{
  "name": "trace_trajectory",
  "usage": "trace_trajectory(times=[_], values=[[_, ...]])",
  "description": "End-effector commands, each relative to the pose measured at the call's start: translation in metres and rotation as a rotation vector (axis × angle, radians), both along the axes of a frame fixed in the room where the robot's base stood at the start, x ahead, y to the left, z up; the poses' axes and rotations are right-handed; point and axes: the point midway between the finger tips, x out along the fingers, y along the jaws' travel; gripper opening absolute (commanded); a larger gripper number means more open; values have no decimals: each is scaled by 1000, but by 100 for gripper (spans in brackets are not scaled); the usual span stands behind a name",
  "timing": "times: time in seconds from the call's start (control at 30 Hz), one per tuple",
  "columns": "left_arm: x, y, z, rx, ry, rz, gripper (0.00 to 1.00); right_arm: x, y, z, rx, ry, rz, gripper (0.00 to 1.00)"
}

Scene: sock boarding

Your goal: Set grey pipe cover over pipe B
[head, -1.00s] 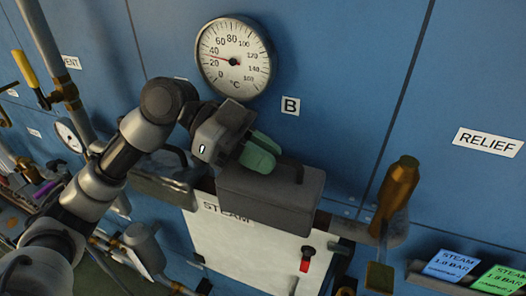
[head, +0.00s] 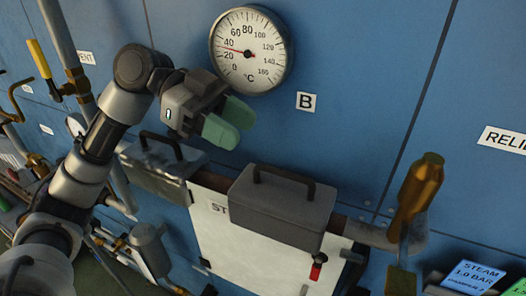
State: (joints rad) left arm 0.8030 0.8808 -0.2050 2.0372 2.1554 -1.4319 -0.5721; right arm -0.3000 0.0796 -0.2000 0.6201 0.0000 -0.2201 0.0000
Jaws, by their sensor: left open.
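The grey pipe cover (head: 282,207), a box with a dark arched handle on top, sits over the horizontal pipe (head: 352,230) below the label B (head: 306,101). The pipe comes out past its right end; the part under the cover is hidden. My left gripper (head: 230,121), with green fingers, is open and empty. It is above and left of the cover's handle, apart from it, in front of the wall below the round gauge. My right gripper is not in view.
A second, shinier box with a handle (head: 160,166) sits to the left. A brass-coloured valve handle (head: 416,195) stands right of the cover. A °C gauge (head: 250,50) is on the blue wall above. A white STEAM panel (head: 240,240) hangs below.

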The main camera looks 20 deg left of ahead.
Motion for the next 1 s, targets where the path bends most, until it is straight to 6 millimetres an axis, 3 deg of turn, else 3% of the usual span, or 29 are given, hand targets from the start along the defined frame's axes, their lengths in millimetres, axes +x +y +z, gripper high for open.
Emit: trace_trajectory(times=[0.1, 0.3, 0.87, 1.0], values=[[0, 18, 6, -1, -2, 1, 42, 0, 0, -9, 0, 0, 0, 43], [0, 32, 13, 0, -1, 0, 42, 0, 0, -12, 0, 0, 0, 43], [0, 33, 15, -1, -1, -1, 42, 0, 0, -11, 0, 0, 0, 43], [0, 33, 30, -1, -2, -1, 42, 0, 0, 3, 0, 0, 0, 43]])
